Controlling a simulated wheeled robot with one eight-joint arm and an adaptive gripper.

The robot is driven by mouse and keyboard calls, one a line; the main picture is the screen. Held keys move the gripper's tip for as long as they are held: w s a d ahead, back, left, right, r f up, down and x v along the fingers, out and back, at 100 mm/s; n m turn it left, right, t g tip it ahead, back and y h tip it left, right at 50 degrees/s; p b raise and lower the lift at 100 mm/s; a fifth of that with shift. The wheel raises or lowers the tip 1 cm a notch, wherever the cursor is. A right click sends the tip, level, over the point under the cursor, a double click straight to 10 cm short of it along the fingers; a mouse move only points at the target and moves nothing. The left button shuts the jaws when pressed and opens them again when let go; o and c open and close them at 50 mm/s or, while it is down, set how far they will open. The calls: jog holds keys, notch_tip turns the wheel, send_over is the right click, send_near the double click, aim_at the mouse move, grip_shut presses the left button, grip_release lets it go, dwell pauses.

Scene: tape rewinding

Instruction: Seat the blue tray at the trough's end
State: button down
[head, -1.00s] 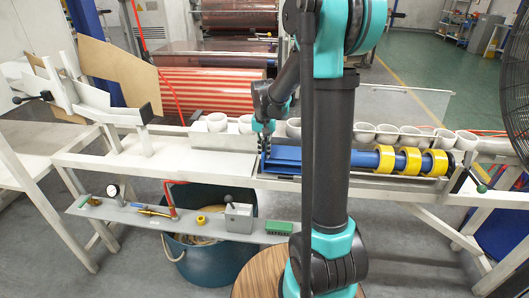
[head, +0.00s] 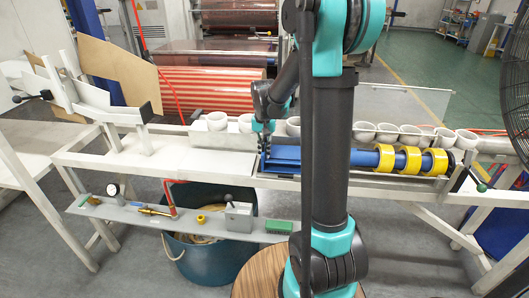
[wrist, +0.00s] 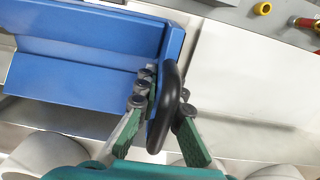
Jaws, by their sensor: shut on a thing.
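The blue tray (head: 287,156) lies on the white bench, left of a blue bar (head: 365,159) that carries yellow rings (head: 411,159). My gripper (head: 265,142) is at the tray's left end. In the wrist view the tray (wrist: 80,55) fills the upper left, with its raised end edge toward my gripper (wrist: 165,98). The green-padded fingers are shut around a black rounded grip (wrist: 166,105) at the tray's end. My arm hides the tray's right part in the head view, so I cannot tell whether it touches the bar.
Several white cups (head: 388,134) line the back of the bench. A flat white surface (head: 150,158) is clear left of the tray. A lower shelf (head: 140,219) holds a gauge, small fittings and a grey box. A dark blue bin (head: 210,262) stands below.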

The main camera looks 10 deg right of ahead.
jog(key=shift+f, duration=0.15)
jog(key=c, duration=1.6)
grip_release()
notch_tip(320, 180, up, 12)
jog(key=shift+a+r, duration=0.1)
jog(key=s+d+f+n+t, duration=0.1)
jog(key=s+f, duration=0.4)
jog(key=s, duration=0.2)
jog(key=s+d+f+n+t, duration=0.1)
jog(key=s+d+f, duration=0.1)
jog(key=s+f, duration=0.3)
jog(key=s+d+f+n+t, duration=0.1)
jog(key=s+f, duration=0.4)
jog(key=s, duration=0.5)
jog(key=shift+d+n+t, duration=0.15)
jog(key=shift+n+t, duration=0.15)
jog(key=shift+t, duration=0.3)
